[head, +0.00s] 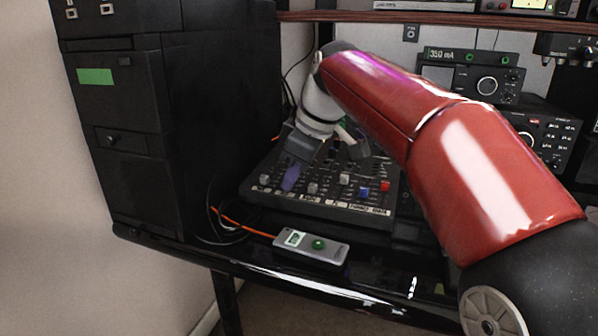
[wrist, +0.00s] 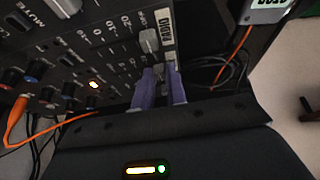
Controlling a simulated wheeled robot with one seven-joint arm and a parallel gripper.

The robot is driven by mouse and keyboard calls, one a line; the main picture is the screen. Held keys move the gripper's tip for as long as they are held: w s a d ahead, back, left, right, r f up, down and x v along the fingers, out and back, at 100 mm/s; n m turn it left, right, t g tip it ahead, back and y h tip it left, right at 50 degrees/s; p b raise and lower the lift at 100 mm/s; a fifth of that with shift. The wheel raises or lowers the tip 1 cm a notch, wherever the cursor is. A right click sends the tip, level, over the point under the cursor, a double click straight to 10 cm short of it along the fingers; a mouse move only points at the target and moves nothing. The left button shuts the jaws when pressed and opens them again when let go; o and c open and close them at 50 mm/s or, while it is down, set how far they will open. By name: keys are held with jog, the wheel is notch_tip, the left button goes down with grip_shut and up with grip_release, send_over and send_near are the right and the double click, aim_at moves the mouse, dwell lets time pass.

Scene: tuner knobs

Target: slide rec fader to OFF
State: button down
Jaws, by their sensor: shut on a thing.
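A black mixer panel (head: 330,207) with several fader caps in a row stands on the desk; it also shows in the wrist view (wrist: 110,60). My gripper (head: 291,179) is low over the panel's front left part, its purple fingers pointing down at the fader row. In the wrist view my gripper (wrist: 161,88) is shut on a fader cap that is mostly hidden between the fingers. I cannot read a REC label on it. A grey fader cap (wrist: 150,40) beside a white RADIO label (wrist: 167,27) stands just beyond the fingers.
Grey (head: 345,178), blue (head: 363,191) and red (head: 385,186) caps stand to the right of my gripper. A grey handheld device (head: 311,247) with an orange cable lies at the desk's front. A black tower (head: 125,120) stands at left.

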jog(key=shift+s+a+f, duration=0.1)
jog(key=shift+s, duration=0.1)
jog(key=c, duration=1.4)
grip_release()
jog(key=shift+c, duration=0.2)
jog(key=p+v, duration=0.1)
jog(key=v, duration=0.7)
jog(key=shift+p, duration=0.4)
jog(key=shift+f, duration=0.1)
